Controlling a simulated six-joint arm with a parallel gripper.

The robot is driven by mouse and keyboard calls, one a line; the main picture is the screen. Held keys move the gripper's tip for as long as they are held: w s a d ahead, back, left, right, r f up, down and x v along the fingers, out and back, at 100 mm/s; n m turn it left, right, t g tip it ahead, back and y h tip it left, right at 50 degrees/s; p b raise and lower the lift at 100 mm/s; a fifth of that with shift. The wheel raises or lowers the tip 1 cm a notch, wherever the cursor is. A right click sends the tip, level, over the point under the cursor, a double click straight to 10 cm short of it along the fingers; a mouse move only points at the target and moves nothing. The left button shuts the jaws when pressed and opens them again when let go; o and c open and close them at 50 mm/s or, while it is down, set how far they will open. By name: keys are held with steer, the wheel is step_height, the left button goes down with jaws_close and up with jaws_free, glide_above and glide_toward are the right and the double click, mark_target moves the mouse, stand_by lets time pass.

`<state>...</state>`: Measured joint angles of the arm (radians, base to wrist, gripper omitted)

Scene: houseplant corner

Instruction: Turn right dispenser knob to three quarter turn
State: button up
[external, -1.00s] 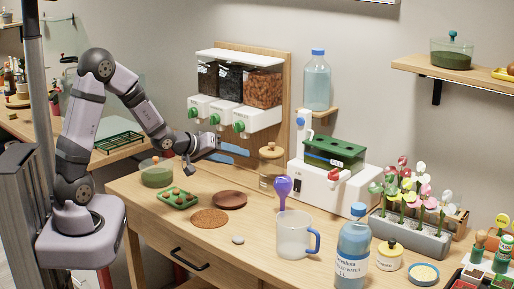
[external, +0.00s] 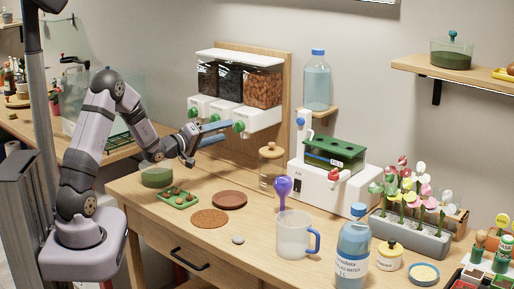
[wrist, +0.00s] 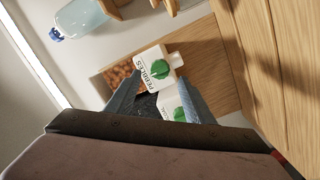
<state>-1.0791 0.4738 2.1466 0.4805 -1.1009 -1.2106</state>
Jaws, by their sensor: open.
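The right dispenser (external: 262,88) holds brown pebbles behind a clear front, above a white base. Its green knob (external: 239,126) faces outward on that base. In the wrist view the right knob (wrist: 161,69) shows on a white face with partly legible "PEBBLES" lettering. My gripper (external: 228,128) is open, its blue fingers pointing at the right knob from the left. In the wrist view the fingertips (wrist: 160,76) spread to either side of the knob's line of sight. Contact with the knob cannot be told. The knob's exact turn angle is too small to read.
The left knob (external: 193,112) is further left. A lidded jar (external: 271,165) stands below right. A green tray (external: 180,200) and brown saucer (external: 230,200) lie on the table below.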

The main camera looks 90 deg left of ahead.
mark_target(237, 126)
steer(key=shift+p+x, duration=0.5)
steer(key=shift+x, duration=1.7)
steer(key=c, duration=1)
